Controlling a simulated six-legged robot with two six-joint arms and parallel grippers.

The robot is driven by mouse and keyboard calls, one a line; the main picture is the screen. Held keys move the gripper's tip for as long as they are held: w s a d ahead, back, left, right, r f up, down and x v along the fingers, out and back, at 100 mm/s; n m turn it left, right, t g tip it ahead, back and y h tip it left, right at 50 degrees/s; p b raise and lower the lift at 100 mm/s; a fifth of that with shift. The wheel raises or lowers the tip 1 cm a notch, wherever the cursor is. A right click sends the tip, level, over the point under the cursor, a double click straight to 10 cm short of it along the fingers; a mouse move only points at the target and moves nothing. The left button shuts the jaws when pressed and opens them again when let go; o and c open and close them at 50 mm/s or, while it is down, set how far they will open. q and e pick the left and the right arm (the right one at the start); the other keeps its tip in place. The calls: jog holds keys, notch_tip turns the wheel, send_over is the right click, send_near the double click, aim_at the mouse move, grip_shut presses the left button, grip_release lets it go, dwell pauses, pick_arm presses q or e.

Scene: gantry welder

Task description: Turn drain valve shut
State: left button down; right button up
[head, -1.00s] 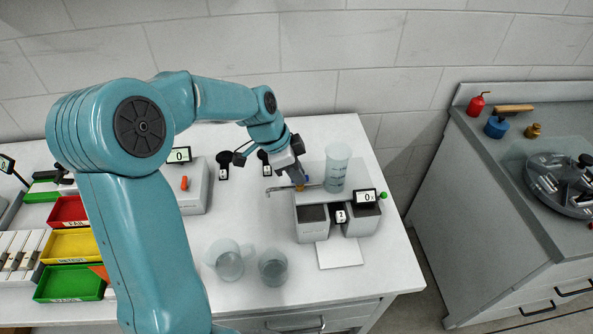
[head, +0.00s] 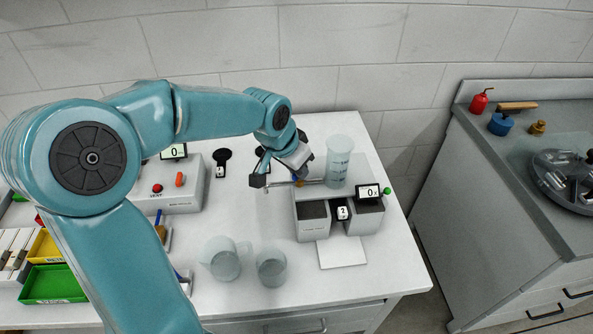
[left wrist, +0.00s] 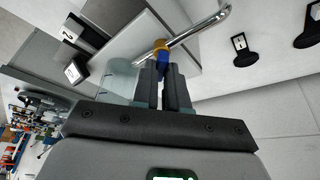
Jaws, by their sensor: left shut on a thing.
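A clear graduated cylinder (head: 338,163) stands on a grey twin-block stand. A thin metal drain pipe (head: 281,186) runs out to its left, with a small brass valve (head: 299,183) on it. My left gripper (left wrist: 163,72) is at this valve. In the left wrist view its fingers are shut on the blue valve handle (left wrist: 163,57), just beside the brass body (left wrist: 160,44) and the pipe (left wrist: 200,28). The fingers hide part of the handle, so I cannot tell its full angle. My right gripper is not in view.
A clear jug (head: 223,262) and a beaker (head: 271,267) stand near the bench front. The stand (head: 313,228) has a "0" display (head: 367,192). A control box (head: 180,192) is to the left. Black marker stands (head: 222,158) are behind. A white pad (head: 342,253) lies in front of the stand.

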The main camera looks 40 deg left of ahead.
pick_arm(q)
jog(key=n+b, duration=0.1)
jog(key=n+y+b, duration=0.1)
jog(key=n+b, duration=0.1)
jog(key=n+y+b, duration=0.1)
jog(key=n, duration=0.1)
jog(key=shift+w+d+f+g+b, duration=0.1)
jog(key=shift+d+f+g+b, duration=0.1)
jog(key=shift+d+g+b, duration=0.1)
jog(key=n+b, duration=0.1)
jog(key=n, duration=0.1)
jog(key=shift+r+n+g+y, duration=0.1)
jog(key=shift+n+g+y, duration=0.2)
jog(key=shift+n+y, duration=0.1)
jog(key=shift+r+n+g+y+b, duration=0.1)
jog(key=shift+n+g+y+b, duration=0.2)
jog(key=shift+n+b, duration=0.6)
jog(key=c, duration=1.2)
grip_release()
jog(key=shift+o, duration=0.2)
